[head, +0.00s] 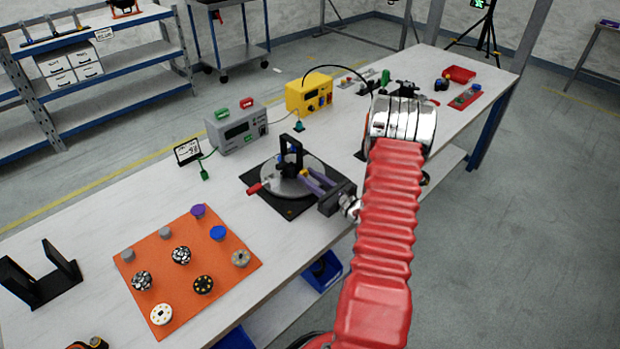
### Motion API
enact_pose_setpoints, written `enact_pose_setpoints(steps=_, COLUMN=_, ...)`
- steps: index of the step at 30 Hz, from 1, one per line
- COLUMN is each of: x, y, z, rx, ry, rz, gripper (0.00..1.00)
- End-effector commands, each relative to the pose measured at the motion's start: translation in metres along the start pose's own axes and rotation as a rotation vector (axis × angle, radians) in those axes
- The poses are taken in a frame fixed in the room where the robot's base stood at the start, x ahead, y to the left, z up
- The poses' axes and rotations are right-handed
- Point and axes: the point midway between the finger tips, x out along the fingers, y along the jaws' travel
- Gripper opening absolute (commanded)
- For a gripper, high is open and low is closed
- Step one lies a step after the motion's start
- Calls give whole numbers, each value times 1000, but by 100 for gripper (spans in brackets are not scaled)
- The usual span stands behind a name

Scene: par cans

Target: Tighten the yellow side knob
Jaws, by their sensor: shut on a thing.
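A fixture stands on the white bench near the middle of the head view: a black square base (291,207), a round silver plate (284,184) and a black upright bracket (290,150). The yellow side knob (304,173) shows as a small patch at the bracket's right side. My gripper (307,176) comes in from the right, its purple fingers shut at the knob. The fingers hide most of the knob, so its seating cannot be seen. A red handle (254,189) sticks out at the plate's left.
An orange mat (215,270) with several round parts lies at the front left. A grey box (237,128) and a yellow box (309,93) with cables stand behind the fixture. A black stand (42,278) is at far left. My red arm hides part of the bench's right side.

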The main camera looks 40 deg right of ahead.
Motion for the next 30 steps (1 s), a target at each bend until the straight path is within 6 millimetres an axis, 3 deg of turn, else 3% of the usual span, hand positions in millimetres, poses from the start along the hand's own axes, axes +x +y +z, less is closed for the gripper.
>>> enact_pose_setpoints(steps=21, x=0, y=-2, z=0, rx=382, ry=-1, rz=0, gripper=1)
enact_pose_setpoints(steps=30, x=0, y=-2, z=0, rx=418, ry=-1, rz=-1, gripper=1)
